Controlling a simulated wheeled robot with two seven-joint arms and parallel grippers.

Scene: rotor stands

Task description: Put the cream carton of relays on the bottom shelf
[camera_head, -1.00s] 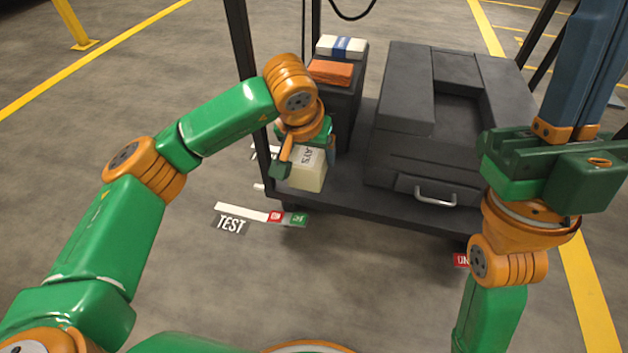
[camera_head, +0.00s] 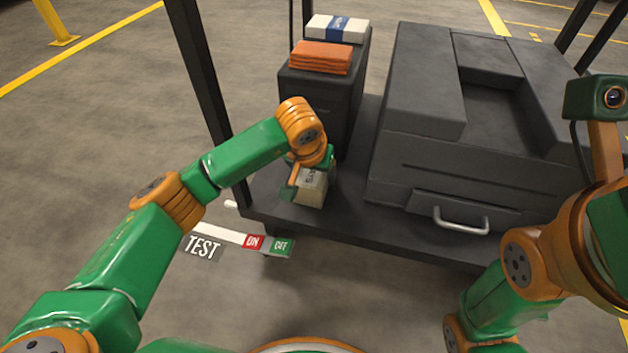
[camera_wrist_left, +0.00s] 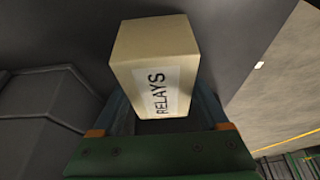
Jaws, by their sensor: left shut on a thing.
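The cream carton of relays (camera_head: 312,190) is at the front left of the rack's bottom shelf (camera_head: 350,220), low over it or on it; I cannot tell if it touches. My left gripper (camera_head: 307,172) is shut on the carton, and its fingers hide part of it. In the left wrist view the carton (camera_wrist_left: 155,55), with its RELAYS label, sits between the two fingers against the dark shelf. Of my right arm, only the links and wrist camera show at the right edge; its fingers are out of view.
A dark box behind the carton bears folded orange cloths (camera_head: 320,57) and a white pack with a blue band (camera_head: 336,28). A large dark machine (camera_head: 470,150) with a handle (camera_head: 460,222) fills the shelf's right. Rack posts (camera_head: 198,70) rise at the sides. A TEST sign (camera_head: 203,248) is at front left.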

